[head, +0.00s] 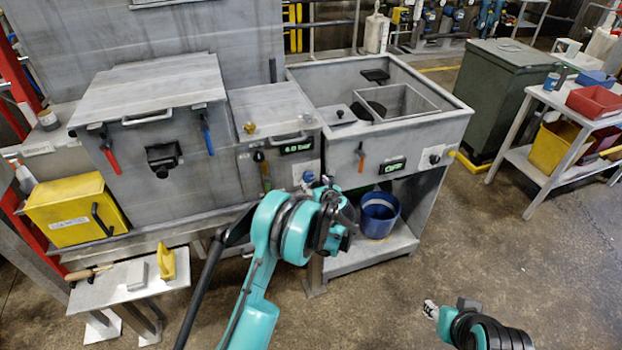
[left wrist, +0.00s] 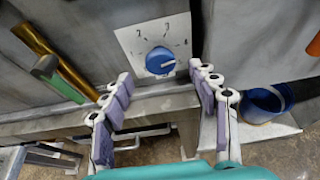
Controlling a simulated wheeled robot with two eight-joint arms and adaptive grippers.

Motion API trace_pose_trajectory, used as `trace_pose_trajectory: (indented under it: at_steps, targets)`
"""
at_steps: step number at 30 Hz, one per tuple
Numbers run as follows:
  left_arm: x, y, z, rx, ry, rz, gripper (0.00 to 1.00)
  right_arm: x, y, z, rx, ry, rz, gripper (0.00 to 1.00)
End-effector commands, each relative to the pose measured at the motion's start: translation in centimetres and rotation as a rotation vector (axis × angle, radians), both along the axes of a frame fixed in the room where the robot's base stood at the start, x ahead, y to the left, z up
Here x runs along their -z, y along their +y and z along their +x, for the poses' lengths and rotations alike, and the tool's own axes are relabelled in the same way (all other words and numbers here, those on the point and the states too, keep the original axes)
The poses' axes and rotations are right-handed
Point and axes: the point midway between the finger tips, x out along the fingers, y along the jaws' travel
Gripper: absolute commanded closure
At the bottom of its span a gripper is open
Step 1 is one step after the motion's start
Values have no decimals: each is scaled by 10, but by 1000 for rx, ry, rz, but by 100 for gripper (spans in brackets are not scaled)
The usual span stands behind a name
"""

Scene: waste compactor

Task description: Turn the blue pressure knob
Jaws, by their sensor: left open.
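The blue pressure knob (left wrist: 160,60) sits on a white dial plate with numbers on the machine's grey front. Its pale pointer mark faces right in the left wrist view. The knob also shows small in the head view (head: 308,177), just beyond my left gripper (head: 328,186). In the left wrist view the left gripper's padded fingers (left wrist: 160,78) are spread wide, one on each side below the knob, and appear not to touch it. Nothing is between them. My right gripper (head: 432,309) is at the lower right, far from the knob; its finger opening is unclear.
A green-lit display (head: 297,148) above the knob appears to read 4.0 bar. A green-handled lever (left wrist: 58,78) is left of the knob. A blue bucket (head: 379,214) stands on the shelf (head: 345,262) below right.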

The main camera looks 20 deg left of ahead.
Motion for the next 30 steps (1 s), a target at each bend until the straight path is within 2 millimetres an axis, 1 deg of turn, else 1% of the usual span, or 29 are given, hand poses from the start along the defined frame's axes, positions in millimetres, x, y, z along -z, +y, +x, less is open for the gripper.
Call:
trace_pose_trajectory:
  at_steps: [1,3,9,14,20,21,23,24,26,27,30]
  targets:
    - [6,6,7,-3,0,-1,40,4,0,0,0,0,0,60]
    - [10,12,16,-2,-1,-3,40,6,0,0,0,0,0,60]
    - [20,26,37,-2,-1,-3,40,11,0,0,0,0,0,60]
    - [22,30,43,-1,-1,-4,40,12,0,0,0,0,0,60]
    - [22,30,44,-1,-2,-5,40,12,0,0,0,0,0,60]
    - [22,30,44,-2,-2,-4,43,12,0,0,0,0,0,60]
    - [22,30,44,-2,-2,-4,59,12,0,0,0,0,0,60]
    - [22,30,44,-2,-2,-4,69,12,0,0,0,0,0,60]
    - [22,30,44,-2,-2,-4,85,12,0,0,0,0,0,60]
    - [22,30,44,-2,-2,-4,88,12,0,0,0,0,0,60]
    - [22,30,44,-2,-4,-7,88,12,0,0,0,0,0,60]
